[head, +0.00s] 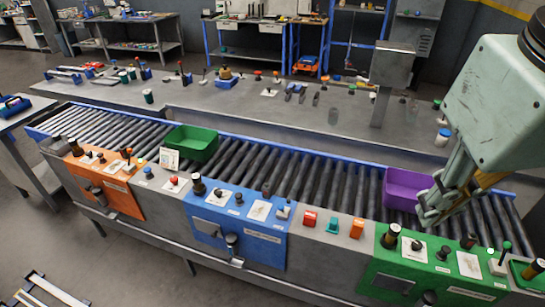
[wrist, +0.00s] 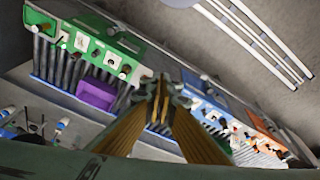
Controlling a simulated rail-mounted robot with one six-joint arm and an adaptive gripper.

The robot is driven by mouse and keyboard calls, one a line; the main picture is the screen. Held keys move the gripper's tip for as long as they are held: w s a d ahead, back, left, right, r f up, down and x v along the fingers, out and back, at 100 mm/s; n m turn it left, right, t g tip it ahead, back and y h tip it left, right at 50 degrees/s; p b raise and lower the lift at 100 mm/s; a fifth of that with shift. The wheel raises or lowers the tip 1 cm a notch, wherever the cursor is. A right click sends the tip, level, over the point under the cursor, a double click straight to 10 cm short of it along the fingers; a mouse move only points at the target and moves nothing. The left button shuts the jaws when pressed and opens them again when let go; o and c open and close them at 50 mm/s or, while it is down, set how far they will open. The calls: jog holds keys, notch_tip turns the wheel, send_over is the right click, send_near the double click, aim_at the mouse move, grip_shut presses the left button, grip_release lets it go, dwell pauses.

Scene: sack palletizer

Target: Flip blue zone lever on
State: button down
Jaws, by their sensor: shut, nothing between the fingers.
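The blue zone panel (head: 235,240) is at the middle front of the conveyor in the head view. A small lever on a pale base (head: 283,213) stands at its right end; its tilt is too small to read. Black knobs and white plates share the panel. My gripper (head: 428,213) is shut and empty, at the right beside the purple bin (head: 403,188), well to the right of the blue panel. In the wrist view my gripper (wrist: 162,92) hides part of the conveyor, and the blue panel (wrist: 207,110) shows just right of the fingers.
The green zone panel (head: 430,268) lies below my gripper, with upright knobs and a lever. The orange zone panel (head: 108,185) is at the left. Red, teal and orange blocks sit on the grey stretch between blue and green. A green bin (head: 193,143) stands on the rollers.

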jog(key=shift+w+a+f+n+g+h, duration=1.5)
jog(key=shift+w+n, duration=1.65)
jog(key=shift+w, duration=1.45)
jog(key=shift+w+a+f+n+g+h, duration=1.15)
jog(key=shift+w+f+n, duration=0.6)
jog(key=shift+w+n, duration=2.1)
jog(key=w+a+f+n+h, duration=0.6)
jog(key=w+a+f+n, duration=0.2)
jog(key=w+a+f, duration=0.4)
jog(key=a+f+n+t+h, duration=0.6)
jog(key=a+f+n, duration=0.8)
jog(key=a+f, duration=0.7)
jog(key=shift+w+a+f+t+h+p, duration=0.15)
jog(key=shift+w+f+t+h+p, duration=0.2)
jog(key=shift+f+t, duration=1.25)
jog(key=shift+f+g, duration=0.45)
